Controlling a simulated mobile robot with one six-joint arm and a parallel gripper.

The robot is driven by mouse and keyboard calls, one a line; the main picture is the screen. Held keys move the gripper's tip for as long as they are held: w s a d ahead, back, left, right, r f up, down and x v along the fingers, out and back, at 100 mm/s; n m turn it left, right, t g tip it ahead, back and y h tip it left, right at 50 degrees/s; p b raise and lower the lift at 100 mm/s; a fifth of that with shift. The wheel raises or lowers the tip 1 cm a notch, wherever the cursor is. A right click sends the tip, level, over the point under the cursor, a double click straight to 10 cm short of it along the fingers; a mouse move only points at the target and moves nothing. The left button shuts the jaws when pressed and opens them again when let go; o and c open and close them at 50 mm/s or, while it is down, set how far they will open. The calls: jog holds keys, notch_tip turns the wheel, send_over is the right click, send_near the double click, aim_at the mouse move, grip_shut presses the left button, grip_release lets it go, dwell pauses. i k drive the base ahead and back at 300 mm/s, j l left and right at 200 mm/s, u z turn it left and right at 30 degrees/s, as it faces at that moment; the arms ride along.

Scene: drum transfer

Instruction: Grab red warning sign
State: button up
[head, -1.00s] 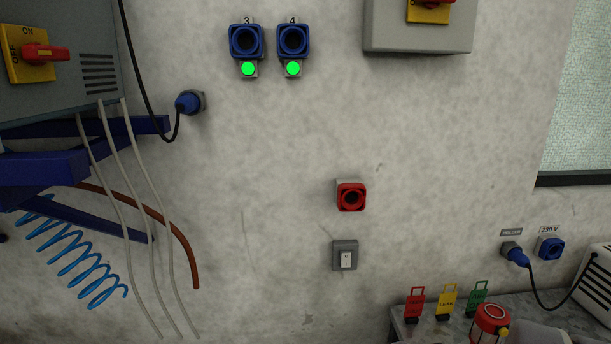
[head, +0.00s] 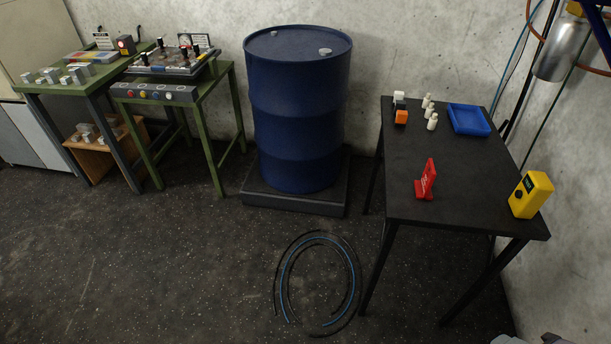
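A red warning sign (head: 428,180) stands upright on the black table (head: 460,165) at the right, near the table's front left part. It is a small red stand with a slanted plate and a flat foot, seen partly from the side. Nothing touches it. My gripper is not in view. A grey piece at the bottom right corner is too cut off to identify.
A yellow device (head: 531,195) stands right of the sign. A blue drum (head: 297,115) stands left. Coiled hoses (head: 317,284) lie on the floor before the table.

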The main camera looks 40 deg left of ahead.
aim_at(423, 186)
jog(key=u, duration=0.75)
jog(key=i+j+u, duration=0.2)
jog(key=i, duration=1.3)
jog(key=l, duration=0.1)
